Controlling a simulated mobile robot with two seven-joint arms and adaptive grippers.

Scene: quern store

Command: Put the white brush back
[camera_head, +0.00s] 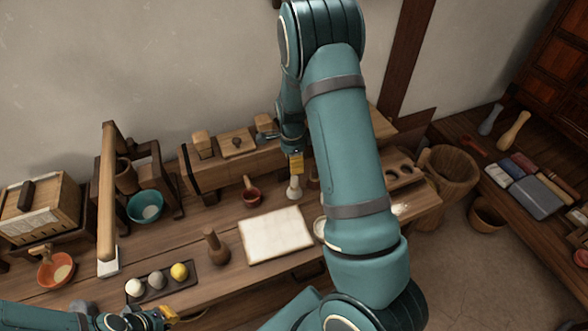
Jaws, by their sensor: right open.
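A small pale upright object (294,188), which looks like the white brush, stands on the wooden bench behind the white sheet. My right gripper (296,164) points down directly above it, its yellow fingertips close to the object's top. The jaws are open; whether they reach around the top is too small to tell. My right arm crosses the middle of the view and hides part of the bench. My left gripper (168,313) is low at the front left, in front of the dark tray, with its jaw state unclear.
The dark tray (160,286) holds three round balls. A brown bottle-shaped tool (216,246), a red-brown cup (251,194) and the white sheet (275,234) are on the bench. A holed wooden block (403,175) is right of my arm. A teal bowl (145,206) stands left.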

